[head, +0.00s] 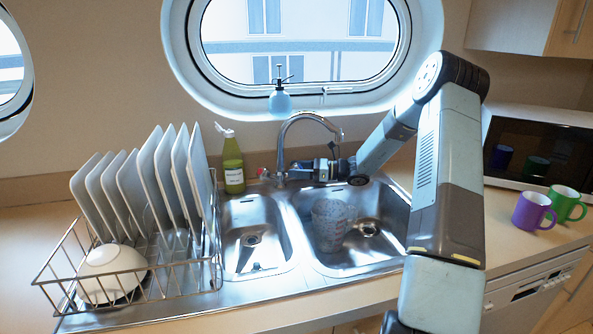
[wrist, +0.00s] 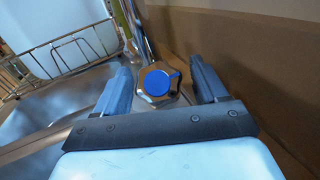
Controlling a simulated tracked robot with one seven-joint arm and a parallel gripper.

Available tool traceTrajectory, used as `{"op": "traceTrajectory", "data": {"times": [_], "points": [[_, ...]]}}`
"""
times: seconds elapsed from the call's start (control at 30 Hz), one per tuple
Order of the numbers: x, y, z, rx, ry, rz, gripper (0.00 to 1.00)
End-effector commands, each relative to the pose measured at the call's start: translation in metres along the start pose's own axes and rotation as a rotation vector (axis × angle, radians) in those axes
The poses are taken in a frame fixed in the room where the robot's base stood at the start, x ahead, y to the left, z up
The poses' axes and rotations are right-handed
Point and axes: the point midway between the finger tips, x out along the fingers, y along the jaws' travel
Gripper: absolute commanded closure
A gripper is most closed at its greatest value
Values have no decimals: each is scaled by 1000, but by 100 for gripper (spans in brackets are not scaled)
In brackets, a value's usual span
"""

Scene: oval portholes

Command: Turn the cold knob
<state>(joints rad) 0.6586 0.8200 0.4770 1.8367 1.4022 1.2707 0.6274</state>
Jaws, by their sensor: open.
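The cold knob (wrist: 159,84) shows in the wrist view as a metal knob with a blue cap and a small blue pointer at its right. My gripper (wrist: 160,85) is open, with one blue-grey finger on each side of the knob and a visible gap at both sides. In the head view my gripper (head: 318,170) reaches in from the right, behind the sink and beside the base of the chrome faucet (head: 281,150). There it hides the cold knob. A red-marked knob (head: 263,172) sits left of the faucet base.
A green bottle (head: 232,163) stands left of the faucet. A dish rack (head: 190,270) with several plates and a bowl is at the left. A patterned cup (head: 330,222) is in the right basin. Purple (head: 531,211) and green mugs stand right. The wall runs close behind the faucet.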

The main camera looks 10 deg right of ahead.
Motion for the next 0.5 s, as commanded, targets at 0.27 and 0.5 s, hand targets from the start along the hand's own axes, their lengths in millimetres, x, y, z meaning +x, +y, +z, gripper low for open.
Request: {"op": "traceTrajectory", "data": {"times": [0.27, 0.5], "points": [[-46, -1, -1, 0, 1, -4, 28], [-93, -1, -1, -1, 1, -4, 28]]}}
